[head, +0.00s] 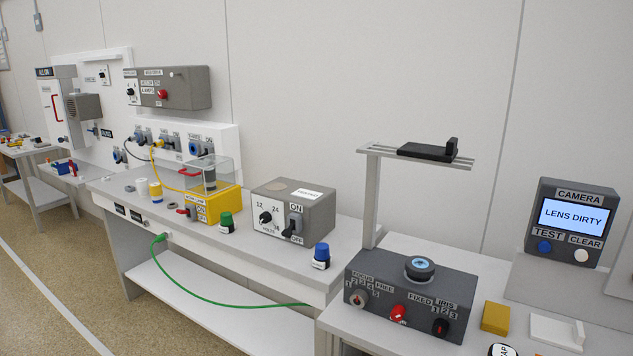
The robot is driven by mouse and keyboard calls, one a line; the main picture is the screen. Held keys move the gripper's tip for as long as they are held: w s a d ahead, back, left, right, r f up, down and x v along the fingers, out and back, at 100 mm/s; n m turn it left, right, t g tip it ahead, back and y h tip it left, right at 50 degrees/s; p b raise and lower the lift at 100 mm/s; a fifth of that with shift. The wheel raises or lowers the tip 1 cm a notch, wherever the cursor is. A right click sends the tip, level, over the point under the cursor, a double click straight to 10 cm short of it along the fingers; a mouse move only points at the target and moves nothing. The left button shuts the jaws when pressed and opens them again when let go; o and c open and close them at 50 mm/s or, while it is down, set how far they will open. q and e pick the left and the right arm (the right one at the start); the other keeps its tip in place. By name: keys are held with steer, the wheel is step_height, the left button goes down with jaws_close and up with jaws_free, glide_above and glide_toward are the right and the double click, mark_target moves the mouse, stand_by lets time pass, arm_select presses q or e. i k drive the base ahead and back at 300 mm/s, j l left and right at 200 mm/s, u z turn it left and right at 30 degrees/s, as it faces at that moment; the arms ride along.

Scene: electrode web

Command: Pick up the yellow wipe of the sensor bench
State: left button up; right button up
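The yellow wipe (495,317) is a small yellow block lying on the white bench top (468,343) at the lower right. It sits just right of the grey sensor box (408,297) and left of a white tray-like piece (556,331). Nothing touches it from above. Neither of my grippers shows in the head view.
A round cap (502,350) is cut off by the bottom edge, close in front of the wipe. A camera monitor (572,222) reading "LENS DIRTY" stands behind. A post with a black-topped rail (372,195) rises behind the grey box. Another bench (230,240) with boxes extends left.

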mark_target(496, 319)
steer(key=j+z, duration=0.1)
steer(key=z, duration=0.7)
steer(key=k+j+z, duration=0.1)
steer(key=z, duration=0.7)
steer(key=k, duration=0.05)
